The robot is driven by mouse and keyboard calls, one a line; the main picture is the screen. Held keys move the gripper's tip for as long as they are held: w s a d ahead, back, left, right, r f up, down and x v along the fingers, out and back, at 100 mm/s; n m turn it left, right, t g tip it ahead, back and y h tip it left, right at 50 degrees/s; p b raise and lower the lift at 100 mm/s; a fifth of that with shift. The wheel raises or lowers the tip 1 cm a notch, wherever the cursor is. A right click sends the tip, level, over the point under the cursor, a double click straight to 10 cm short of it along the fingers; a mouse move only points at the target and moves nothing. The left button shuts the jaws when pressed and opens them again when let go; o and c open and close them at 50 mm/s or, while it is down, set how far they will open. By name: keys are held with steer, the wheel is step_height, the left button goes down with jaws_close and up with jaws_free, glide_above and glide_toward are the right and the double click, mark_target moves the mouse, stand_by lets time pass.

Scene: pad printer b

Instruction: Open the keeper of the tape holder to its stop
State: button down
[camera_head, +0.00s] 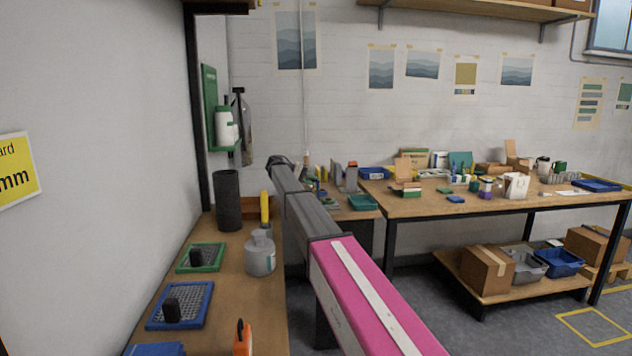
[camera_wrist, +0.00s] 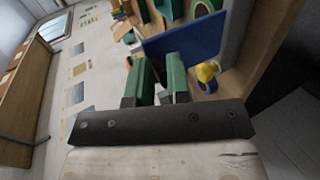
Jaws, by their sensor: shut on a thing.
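In the wrist view, my gripper (camera_wrist: 157,88) has its two green-and-grey fingers pointing away from the camera, with a narrow gap between them. They are shut on a small part, taken to be the keeper of the tape holder, which is mostly hidden between the fingers. A flat blue panel (camera_wrist: 190,40) stands just beyond the fingertips. A yellow round piece with a blue part (camera_wrist: 207,74) sits close to the right finger. I cannot make out the tape holder's full outline or how far its keeper is open. In the head view, my arm hides the gripper.
A cluttered workbench (camera_head: 440,204) stands at the right. Open floor (camera_head: 415,300) lies before it.

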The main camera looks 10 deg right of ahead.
steer(key=shift+s+a+f, duration=0.2)
steer(key=shift+a+f, duration=0.75)
steer(key=shift+f, duration=0.1)
steer(key=shift+s+d, duration=0.1)
steer(key=c, duration=1.2)
jaws_free()
steer(key=shift+d+f, duration=0.1)
steer(key=shift+a, duration=0.2)
steer(key=v, duration=0.7)
steer(key=shift+w+r, duration=0.25)
steer(key=shift+r, duration=0.25)
steer(key=shift+a, duration=0.1)
